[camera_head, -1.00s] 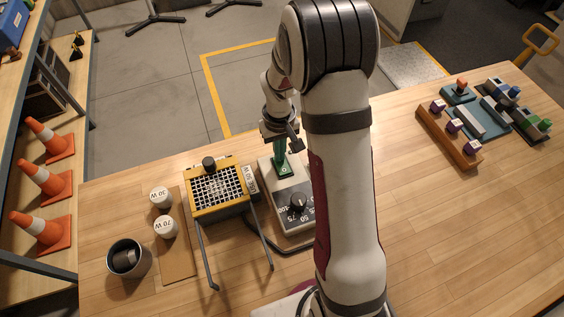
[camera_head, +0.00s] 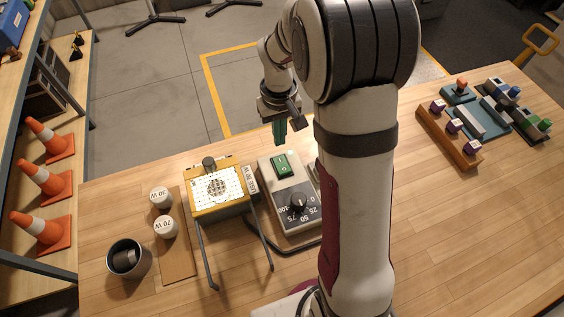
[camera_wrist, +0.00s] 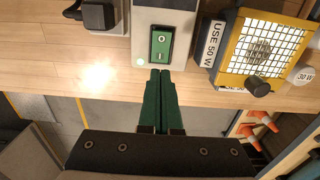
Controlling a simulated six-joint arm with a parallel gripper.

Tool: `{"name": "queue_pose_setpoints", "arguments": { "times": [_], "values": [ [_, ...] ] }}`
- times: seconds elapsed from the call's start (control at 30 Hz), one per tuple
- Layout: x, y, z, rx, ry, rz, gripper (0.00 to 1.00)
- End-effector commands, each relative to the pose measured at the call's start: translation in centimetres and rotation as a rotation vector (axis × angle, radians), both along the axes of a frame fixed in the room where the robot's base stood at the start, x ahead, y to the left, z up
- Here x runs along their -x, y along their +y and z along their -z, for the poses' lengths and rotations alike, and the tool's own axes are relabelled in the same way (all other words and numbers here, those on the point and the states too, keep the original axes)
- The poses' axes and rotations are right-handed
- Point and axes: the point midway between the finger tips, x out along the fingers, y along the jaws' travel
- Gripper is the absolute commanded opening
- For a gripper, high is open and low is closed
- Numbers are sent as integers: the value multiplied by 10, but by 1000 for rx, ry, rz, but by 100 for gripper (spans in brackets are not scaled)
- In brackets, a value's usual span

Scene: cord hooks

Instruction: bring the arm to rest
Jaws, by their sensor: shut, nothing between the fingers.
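My gripper (camera_head: 279,131) has green fingers and is shut and empty. In the head view it hangs above the back edge of the bench, just behind a grey control box (camera_head: 289,194) with a green rocker switch (camera_head: 281,165) and a black dial (camera_head: 299,202). In the wrist view the closed fingertips (camera_wrist: 160,74) point toward the same green switch (camera_wrist: 161,46), apart from it. My arm covers the middle of the bench in the head view.
A lit yellow work lamp (camera_head: 218,187) labelled "USE 50 W" stands left of the box. White "30 W" (camera_head: 161,197) and "70 W" (camera_head: 165,227) pieces and a dark cup (camera_head: 125,258) are further left. Coloured blocks on holders (camera_head: 479,121) sit at the right. The right front bench is clear.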

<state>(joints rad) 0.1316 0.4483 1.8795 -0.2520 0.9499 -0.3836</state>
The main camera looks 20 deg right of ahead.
Motion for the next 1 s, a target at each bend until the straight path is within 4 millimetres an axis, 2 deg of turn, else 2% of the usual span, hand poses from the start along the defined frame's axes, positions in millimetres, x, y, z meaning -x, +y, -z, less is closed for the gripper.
{"name": "queue_pose_setpoints", "arguments": {
  "times": [0.27,0.37,0.47,0.53,0.6,0.7,0.8,1.0],
  "values": [
    [0,0,0,0,0,1,0],
    [15,8,-19,-8,-5,35,0],
    [68,30,-61,-39,-4,146,0],
    [118,48,-84,-68,8,239,0],
    [164,62,-97,-96,20,324,0],
    [215,76,-100,-128,39,417,0],
    [243,83,-98,-146,55,469,0],
    [250,85,-96,-151,59,483,0]
  ]
}}
